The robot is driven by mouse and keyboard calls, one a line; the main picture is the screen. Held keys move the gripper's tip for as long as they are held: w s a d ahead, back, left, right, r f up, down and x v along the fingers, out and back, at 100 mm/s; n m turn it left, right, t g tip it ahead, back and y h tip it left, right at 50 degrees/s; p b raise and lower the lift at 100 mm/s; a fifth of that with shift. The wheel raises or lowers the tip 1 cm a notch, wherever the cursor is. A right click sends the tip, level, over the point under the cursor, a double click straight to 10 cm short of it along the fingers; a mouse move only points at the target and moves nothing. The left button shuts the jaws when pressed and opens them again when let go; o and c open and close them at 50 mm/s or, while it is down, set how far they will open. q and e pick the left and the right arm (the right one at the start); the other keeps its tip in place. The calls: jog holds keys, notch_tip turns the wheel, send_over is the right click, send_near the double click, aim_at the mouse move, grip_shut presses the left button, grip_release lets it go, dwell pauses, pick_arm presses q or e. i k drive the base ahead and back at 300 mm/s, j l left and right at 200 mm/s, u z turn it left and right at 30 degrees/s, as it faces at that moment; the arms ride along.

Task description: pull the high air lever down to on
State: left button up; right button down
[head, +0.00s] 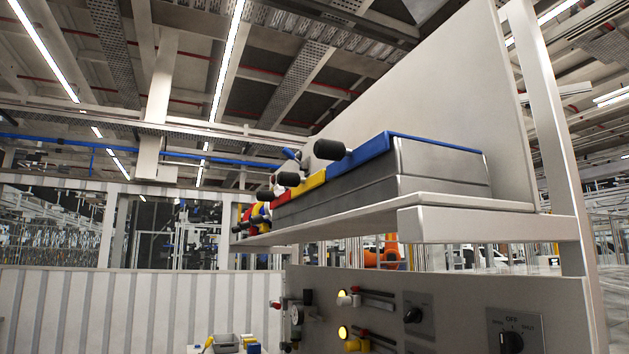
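Neither of my grippers is in the head view. A high shelf (470,205) carries a long grey unit (400,175) with a front edge coloured blue, yellow and red. Black cylindrical handles stick out from its front, the nearest being a large black handle (328,149) at the blue part. A smaller black handle (289,179) and another black handle (265,194) sit farther left. I cannot tell for sure which one is the air lever, or read any on/off label there.
A grey tray (226,342) shows at the bottom. A ribbed light wall (130,310) stands to the left.

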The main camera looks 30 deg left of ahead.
aim_at(286, 151)
jog(key=j+z, duration=0.35)
jog(key=k+j+z, duration=0.15)
jog(key=z, duration=0.25)
jog(key=k+j+z, duration=0.1)
jog(key=j+z, duration=0.45)
jog(key=z, duration=0.2)
jog(key=k+j+z, duration=0.15)
jog(key=z, duration=0.3)
jog(key=k+j+z, duration=0.1)
jog(key=z, duration=0.3)
jog(key=k+j+z, duration=0.1)
jog(key=z, duration=0.3)
jog(key=k+j+z, duration=0.1)
jog(key=z, duration=0.35)
jog(key=k+j+z, duration=0.2)
jog(key=k+z, duration=0.15)
jog(key=k, duration=0.3)
jog(key=k+z, duration=0.35)
jog(key=k, duration=0.25)
